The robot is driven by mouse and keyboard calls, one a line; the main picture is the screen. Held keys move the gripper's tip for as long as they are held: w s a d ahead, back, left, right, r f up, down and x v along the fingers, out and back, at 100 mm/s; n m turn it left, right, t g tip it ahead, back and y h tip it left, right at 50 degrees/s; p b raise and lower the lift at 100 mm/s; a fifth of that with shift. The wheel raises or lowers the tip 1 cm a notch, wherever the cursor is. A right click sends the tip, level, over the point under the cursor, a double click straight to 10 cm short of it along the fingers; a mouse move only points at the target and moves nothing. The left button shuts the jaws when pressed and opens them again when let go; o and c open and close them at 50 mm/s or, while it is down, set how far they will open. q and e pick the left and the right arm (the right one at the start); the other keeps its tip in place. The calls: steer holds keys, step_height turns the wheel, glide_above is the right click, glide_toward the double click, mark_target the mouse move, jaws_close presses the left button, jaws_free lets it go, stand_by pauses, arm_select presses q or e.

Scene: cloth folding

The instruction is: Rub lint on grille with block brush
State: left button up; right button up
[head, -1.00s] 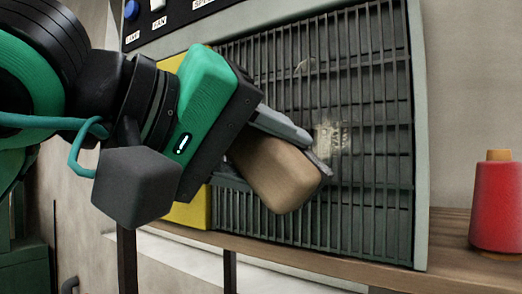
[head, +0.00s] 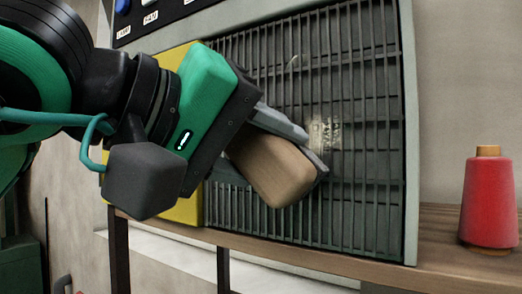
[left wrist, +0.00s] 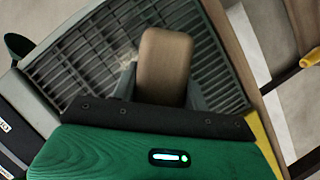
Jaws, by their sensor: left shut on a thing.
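My left gripper (head: 290,150) is shut on the block brush (head: 273,172), a tan wooden block, and holds it in front of the grille. The brush also shows between the fingers in the left wrist view (left wrist: 164,65). The dark slatted grille (head: 360,185) is upright on the machine's front. A pale patch of lint (head: 324,132) sits on the slats just right of the fingertips. A thin pale wisp (head: 293,63) shows higher on the grille. Whether the brush touches the slats I cannot tell; its bristles are hidden. My right gripper is not in view.
A red thread spool (head: 489,205) stands on the wooden shelf (head: 445,230) to the right. A yellow panel (head: 185,211) is beside the grille, partly behind my arm. A control panel (head: 150,12) with knobs is above. The wall behind is bare.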

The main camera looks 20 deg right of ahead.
arm_select(q)
steer(key=shift+w+d, duration=0.3)
steer(key=shift+d, duration=0.1)
